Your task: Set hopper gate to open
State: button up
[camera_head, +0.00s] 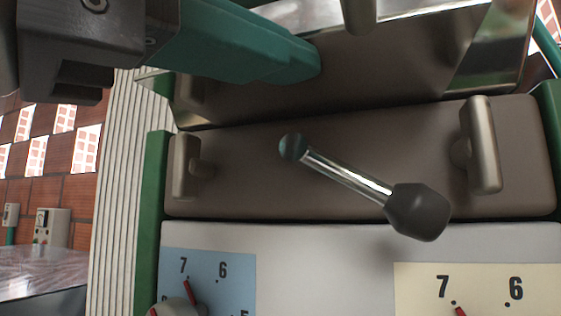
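A lever with a chrome rod (345,175) and a dark knob (418,211) stands at the middle of a brown panel (240,180). Its pivot end (293,147) is dark green, and the rod slants down to the right. No label shows whether this lever works the hopper gate. My gripper (302,62) reaches in from the upper left with teal fingers on a dark body. Its fingertips are above the pivot end in the picture and apart from the lever. The fingers overlap in this view, so any gap between them is hidden.
Metal handles sit at the panel's left (184,165) and right (481,145). Below are a blue numbered dial plate (235,285) and a cream one (420,285), with red pointers. A shiny metal edge (505,50) rises behind. A wall box (52,228) is far left.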

jog(key=b+v, duration=0.2)
jog(key=v, duration=0.8)
jog(key=shift+s+a, duration=0.2)
jog(key=shift+f, duration=0.15)
